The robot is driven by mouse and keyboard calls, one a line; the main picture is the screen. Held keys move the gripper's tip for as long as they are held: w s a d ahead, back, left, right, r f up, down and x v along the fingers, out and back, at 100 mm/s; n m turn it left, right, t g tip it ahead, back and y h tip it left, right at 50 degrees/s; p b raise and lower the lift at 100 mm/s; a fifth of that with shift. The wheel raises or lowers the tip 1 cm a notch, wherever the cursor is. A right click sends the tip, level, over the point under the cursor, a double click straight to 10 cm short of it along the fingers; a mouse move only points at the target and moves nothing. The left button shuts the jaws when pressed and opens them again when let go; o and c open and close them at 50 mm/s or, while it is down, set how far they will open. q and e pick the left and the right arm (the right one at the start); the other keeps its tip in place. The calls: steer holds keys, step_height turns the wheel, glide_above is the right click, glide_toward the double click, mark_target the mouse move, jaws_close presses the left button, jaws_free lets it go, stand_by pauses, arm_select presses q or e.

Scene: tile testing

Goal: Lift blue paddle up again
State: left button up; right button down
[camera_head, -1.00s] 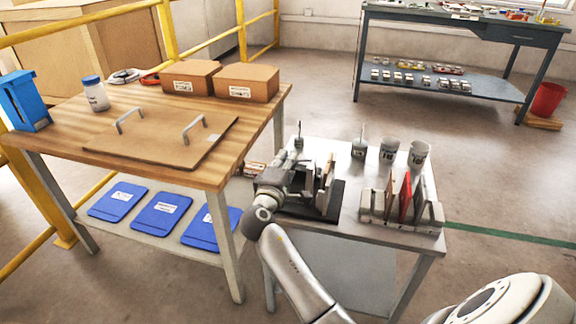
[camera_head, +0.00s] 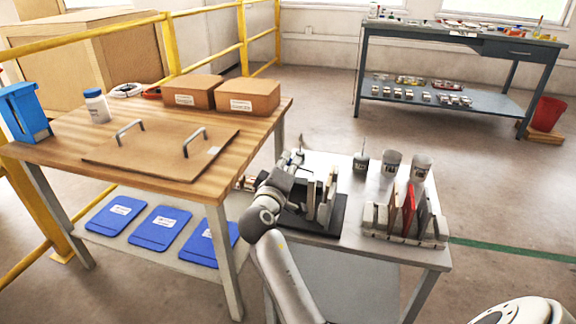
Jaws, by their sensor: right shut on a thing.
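I cannot make out a separate blue paddle at my gripper. My right gripper (camera_head: 303,192) is low over the small grey table, at the left part of the black mat (camera_head: 325,228). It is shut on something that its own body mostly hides. Thin upright slabs (camera_head: 322,198) stand close to its fingers; I cannot tell which of them it touches. Blue flat boards lie on the wooden table's lower shelf: one on the left (camera_head: 117,213), one in the middle (camera_head: 160,228), one on the right (camera_head: 208,245). My left gripper is out of view.
A slotted rack (camera_head: 400,236) holds a red tile (camera_head: 408,210) and other tiles at right. The wooden table (camera_head: 75,135) bears a handled board (camera_head: 165,152), boxes (camera_head: 248,95) and a blue holder (camera_head: 25,112).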

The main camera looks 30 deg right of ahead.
steer(key=shift+r, duration=0.4)
steer(key=c, duration=1.6)
jaws_free()
steer(key=shift+d, duration=0.1)
steer(key=shift+s, duration=0.1)
steer(key=shift+f, duration=0.1)
